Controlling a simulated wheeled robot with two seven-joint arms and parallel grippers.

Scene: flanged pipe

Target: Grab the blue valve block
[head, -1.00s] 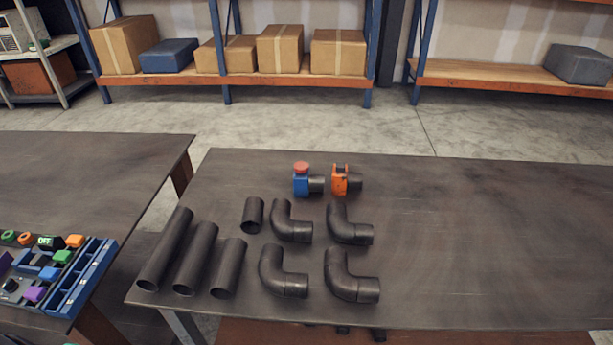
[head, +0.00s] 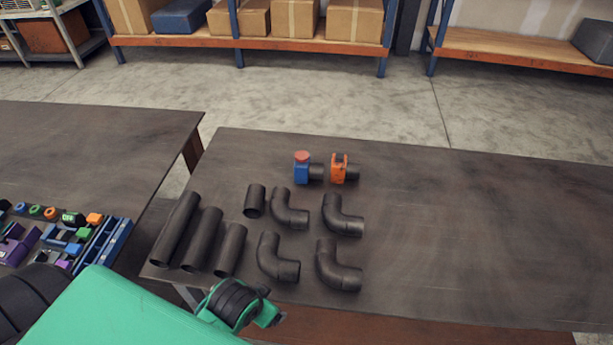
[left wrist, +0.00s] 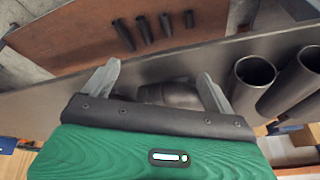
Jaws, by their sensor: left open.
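The blue valve block (head: 302,173) stands near the back of the right-hand table, with a red cap on top and a dark pipe stub on its right side. My left arm comes in from the lower left in the head view. In the left wrist view my left gripper (left wrist: 160,82) is open, its two fingers spread apart with nothing held between them. It is near the table's front edge, well short of the blue valve block. The block does not show in the left wrist view. My right gripper is not seen.
An orange valve block (head: 339,169) stands just right of the blue one. Black elbows (head: 342,217) and straight pipes (head: 176,229) lie in front, between my left arm and the valves. The table's right half (head: 470,230) is clear. Small coloured parts sit on the left table (head: 130,125).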

